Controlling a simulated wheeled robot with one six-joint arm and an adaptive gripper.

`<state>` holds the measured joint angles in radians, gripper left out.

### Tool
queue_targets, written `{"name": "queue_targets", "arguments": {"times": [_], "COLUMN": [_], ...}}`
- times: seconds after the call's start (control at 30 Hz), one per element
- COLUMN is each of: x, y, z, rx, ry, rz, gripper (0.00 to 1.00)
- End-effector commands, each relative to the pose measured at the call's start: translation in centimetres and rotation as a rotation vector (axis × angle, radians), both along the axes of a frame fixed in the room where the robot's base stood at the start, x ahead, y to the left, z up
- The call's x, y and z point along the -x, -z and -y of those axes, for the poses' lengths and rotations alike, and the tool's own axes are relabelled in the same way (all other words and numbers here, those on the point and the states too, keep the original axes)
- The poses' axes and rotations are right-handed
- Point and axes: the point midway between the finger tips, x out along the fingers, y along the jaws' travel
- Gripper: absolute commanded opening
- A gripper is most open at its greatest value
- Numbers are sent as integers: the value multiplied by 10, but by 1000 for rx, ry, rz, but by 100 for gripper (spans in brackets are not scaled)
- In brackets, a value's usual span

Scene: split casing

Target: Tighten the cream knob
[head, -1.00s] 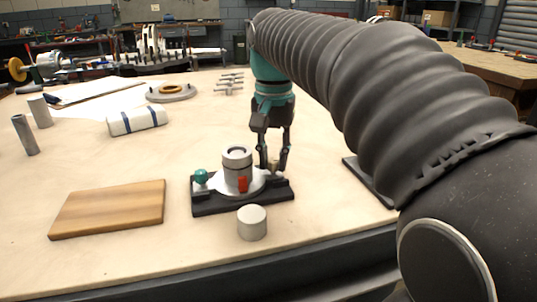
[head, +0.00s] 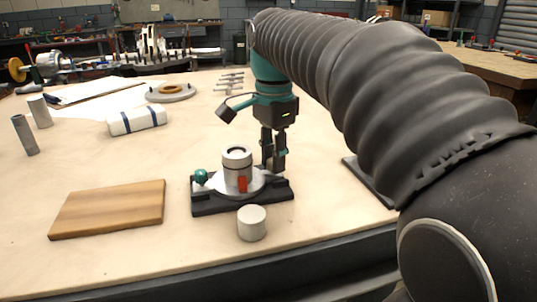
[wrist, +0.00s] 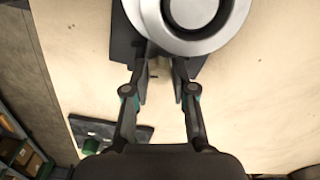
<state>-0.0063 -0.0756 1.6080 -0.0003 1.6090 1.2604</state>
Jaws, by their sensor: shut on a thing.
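The casing has a dark base (head: 240,204) with a pale round flange and a grey cylinder (head: 237,170) bearing a red tab (head: 242,184). A teal knob (head: 201,176) stands at the base's left end. My gripper (head: 274,165) points down at the base's right end, shut on the cream knob, which its fingers hide in the head view. In the wrist view a small part of the cream knob (wrist: 158,69) shows between the fingertips (wrist: 162,66), beside the round grey housing (wrist: 229,22).
A loose pale cylinder (head: 252,223) stands just in front of the base. A wooden board (head: 108,209) lies to the left. A white, blue-banded bundle (head: 137,120) and two upright grey cylinders lie farther back. The table between is clear.

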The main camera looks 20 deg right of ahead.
Motion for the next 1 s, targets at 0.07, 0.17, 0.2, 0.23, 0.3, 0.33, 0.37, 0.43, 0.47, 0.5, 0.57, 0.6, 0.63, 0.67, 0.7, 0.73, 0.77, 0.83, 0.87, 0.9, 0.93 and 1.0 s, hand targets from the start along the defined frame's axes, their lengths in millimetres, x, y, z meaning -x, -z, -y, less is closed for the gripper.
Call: {"name": "queue_targets", "arguments": {"times": [0.07,0.17,0.2,0.23,0.3,0.33,0.37,0.43,0.47,0.5,0.57,0.6,0.63,0.67,0.7,0.73,0.77,0.83,0.87,0.9,0.93,1.0], "x": [1,1,1,1,1,1,1,1,1,1,1,1,1,1,0,0,0,0,0,0,0,0], "y": [1,1,1,1,1,1,1,1,1,1,1,1,1,1,1,1,1,1,1,1,1,0], "z": [-1,-1,-1,-1,-1,-1,-1,-1,-1,-1,-1,-1,-1,-1,-1,-1,-1,0,0,0,0,0], "rx": [-2,-2,-2,-2,-2,-2,-2,-2,-2,-2,-2,-2,-2,-2,-1,-1,-1,-1,0,-1,-1,-1], "ry": [18,35,39,41,44,45,45,45,45,45,45,45,44,44,44,44,44,44,44,44,44,45], "rz": [-5,-5,-4,-4,-4,-4,-4,-4,-4,-4,-4,-4,-4,-4,-3,-3,-3,-3,-2,-1,-1,-1], "gripper": [0,0,0,0,0,0,0,0,0,0,0,0,28,35,45,51,51,51,51,51,51,51]}}
